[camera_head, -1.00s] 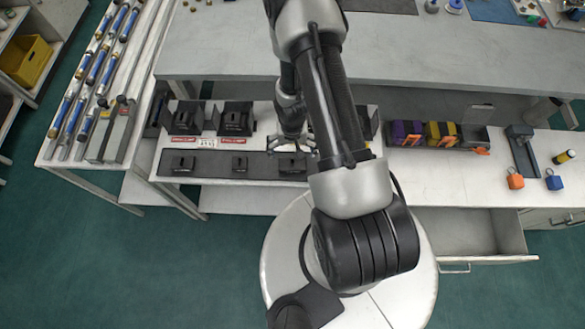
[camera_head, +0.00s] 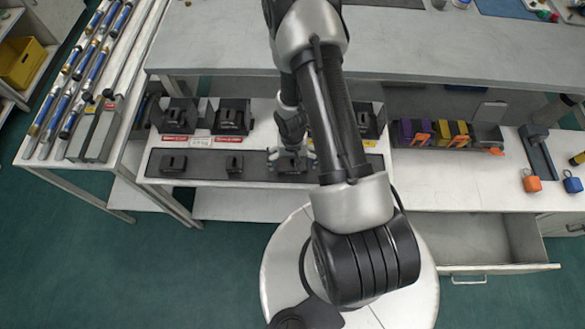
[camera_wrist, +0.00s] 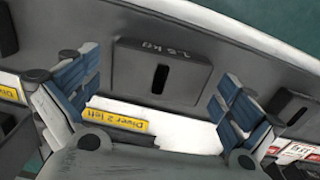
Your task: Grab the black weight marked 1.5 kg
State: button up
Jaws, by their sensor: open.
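My gripper (camera_wrist: 156,72) is open, with one blue-padded finger to each side of the weight and a gap on both sides. In the head view my gripper (camera_head: 291,154) is right at the weight, pointing down. Whether the fingertips reach down past its top is unclear.
Two similar black weights lie to the left, one far left (camera_head: 173,164) and a smaller one (camera_head: 235,163). Black holders (camera_head: 232,116) stand behind the strip. A yellow "Diver 2 left" label (camera_wrist: 118,120) sits beside the weight. An open drawer (camera_head: 478,238) juts out at right.

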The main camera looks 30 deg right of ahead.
jog(key=shift+r, duration=0.1)
jog(key=shift+c, duration=0.4)
jog(key=c, duration=1.9)
jog(key=shift+c, duration=0.2)
jog(key=shift+r, duration=0.1)
